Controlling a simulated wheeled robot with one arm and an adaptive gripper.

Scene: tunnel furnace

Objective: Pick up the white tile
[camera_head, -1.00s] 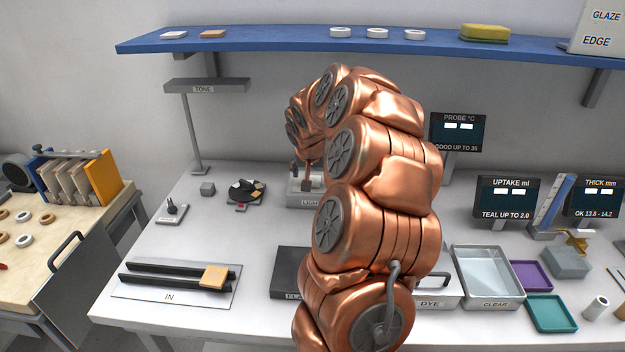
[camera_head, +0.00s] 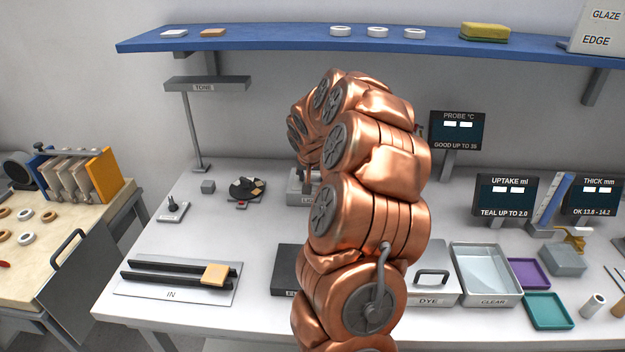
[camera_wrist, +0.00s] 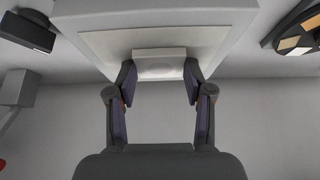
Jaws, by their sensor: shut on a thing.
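In the wrist view my gripper (camera_wrist: 160,88) has its two fingers on either side of a small white piece, which looks like the white tile (camera_wrist: 159,66). Its face carries a faint oval mark. The piece sits in front of a larger grey box with a pale panel (camera_wrist: 105,42); I cannot tell whether it touches that box. In the head view my copper arm hides most of the gripper and the held piece, near the light box (camera_head: 297,187). Another small white tile (camera_head: 174,33) lies on the blue shelf.
A tan tile (camera_head: 215,274) lies on the black IN rails (camera_head: 165,279). The DYE box (camera_head: 432,285) and CLEAR tray (camera_head: 491,299) are right of my arm.

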